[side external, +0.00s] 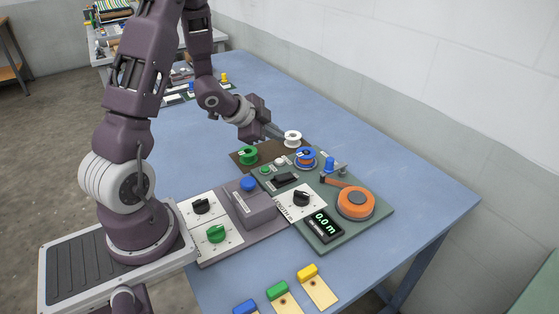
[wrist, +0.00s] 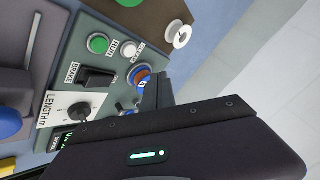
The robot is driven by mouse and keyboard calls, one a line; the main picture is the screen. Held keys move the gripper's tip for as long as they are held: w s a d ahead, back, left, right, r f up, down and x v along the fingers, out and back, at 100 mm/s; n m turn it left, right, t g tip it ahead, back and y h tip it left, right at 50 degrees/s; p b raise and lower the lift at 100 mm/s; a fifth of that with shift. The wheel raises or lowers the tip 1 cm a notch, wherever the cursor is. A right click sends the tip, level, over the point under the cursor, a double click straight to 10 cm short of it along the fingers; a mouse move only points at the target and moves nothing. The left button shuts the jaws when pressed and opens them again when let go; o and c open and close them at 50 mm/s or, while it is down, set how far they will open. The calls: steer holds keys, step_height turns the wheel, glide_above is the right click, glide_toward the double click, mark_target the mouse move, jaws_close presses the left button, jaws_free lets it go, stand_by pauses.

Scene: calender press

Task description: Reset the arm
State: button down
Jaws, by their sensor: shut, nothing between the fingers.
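My gripper (side external: 274,131) is shut and empty. In the side view it hangs above the far end of the press panel, near the white spool (side external: 292,138) and the green spool (side external: 248,155). In the wrist view its fingers (wrist: 157,88) point up the picture, beside the blue spool (wrist: 141,75) and partly hiding the panel there. The green panel (side external: 322,236) carries a green button (wrist: 98,43), a black brake switch (wrist: 96,77), a length knob (wrist: 79,110) and an orange wheel (side external: 356,203). The display (side external: 322,225) reads 0.0 m.
A grey box with a blue button (side external: 248,184) and a white plate with black and green knobs (side external: 216,233) stand left of the panel. Several coloured tags (side external: 318,289) lie at the near edge. The blue table (side external: 420,195) is clear on the right; a wall runs behind it.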

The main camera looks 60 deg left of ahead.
stand_by(0.4)
steer(key=s+d+r+n+g+y, duration=0.1)
steer(key=s+d+r+n, duration=0.15)
steer(key=r, duration=0.45)
steer(key=s+d+r+n+y, duration=0.1)
steer(key=s+d+r+n, duration=0.15)
steer(key=r, duration=0.35)
steer(key=s+d+r+n+g+h, duration=0.1)
steer(key=s+d+r, duration=0.1)
steer(key=s+d, duration=0.5)
steer(key=s+d+r+n+g+h, duration=0.1)
steer(key=s+d+r+h, duration=0.1)
steer(key=s+d, duration=0.6)
steer(key=s, duration=0.3)
steer(key=shift+d+r+n+g, duration=0.2)
steer(key=shift+r+n+g, duration=0.1)
steer(key=shift+r+n, duration=0.1)
steer(key=shift+w, duration=0.1)
